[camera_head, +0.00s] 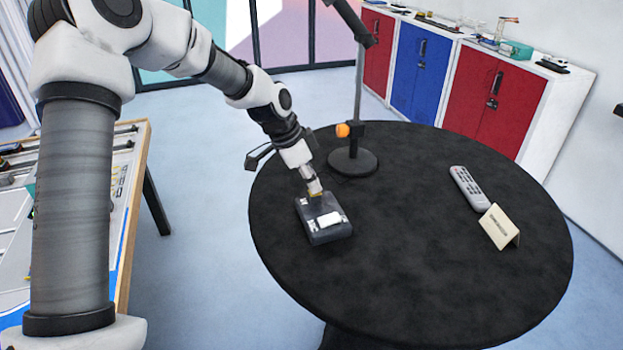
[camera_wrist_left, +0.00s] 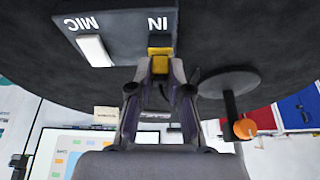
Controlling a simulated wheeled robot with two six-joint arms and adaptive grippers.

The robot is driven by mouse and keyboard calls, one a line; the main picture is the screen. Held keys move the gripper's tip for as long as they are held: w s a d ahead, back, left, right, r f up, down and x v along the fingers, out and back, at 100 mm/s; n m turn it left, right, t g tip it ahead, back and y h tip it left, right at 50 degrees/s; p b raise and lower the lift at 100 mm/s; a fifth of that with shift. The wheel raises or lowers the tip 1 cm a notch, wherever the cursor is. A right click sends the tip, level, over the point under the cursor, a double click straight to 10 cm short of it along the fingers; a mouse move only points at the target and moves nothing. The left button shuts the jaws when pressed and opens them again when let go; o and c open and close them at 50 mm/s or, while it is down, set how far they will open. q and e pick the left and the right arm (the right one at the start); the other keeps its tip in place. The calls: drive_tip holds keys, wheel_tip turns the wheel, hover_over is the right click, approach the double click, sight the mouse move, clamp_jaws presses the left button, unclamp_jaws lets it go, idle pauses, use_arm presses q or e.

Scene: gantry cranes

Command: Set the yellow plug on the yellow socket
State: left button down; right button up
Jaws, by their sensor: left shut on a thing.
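A dark box (camera_head: 318,236) sits on the round black table; it also shows in the left wrist view (camera_wrist_left: 125,38), with the white labels MIC and IN. My left gripper (camera_head: 314,187) reaches down to the far edge of the box. In the left wrist view my left gripper (camera_wrist_left: 160,74) is shut on the yellow plug (camera_wrist_left: 160,66), right at the box below the IN label. Another yellow patch (camera_wrist_left: 159,51) lies directly against the plug, probably the yellow socket. I cannot tell whether the plug is fully seated. My right gripper is not in view.
A white block (camera_head: 329,219) is on the box beside the MIC label. A black stand (camera_head: 353,162) with an orange knob (camera_head: 342,130) is just behind. A grey remote (camera_head: 468,188) and a folded card (camera_head: 499,227) lie to the right. The table's middle (camera_head: 415,230) is clear.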

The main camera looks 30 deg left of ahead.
use_arm(q)
drive_tip(key=shift+f, duration=0.1)
idle(0.3)
drive_tip(key=c, duration=0.5)
unclamp_jaws()
drive_tip(key=shift+c, duration=0.2)
drive_tip(key=shift+r+p, duration=0.8)
drive_tip(key=shift+r, duration=2.75)
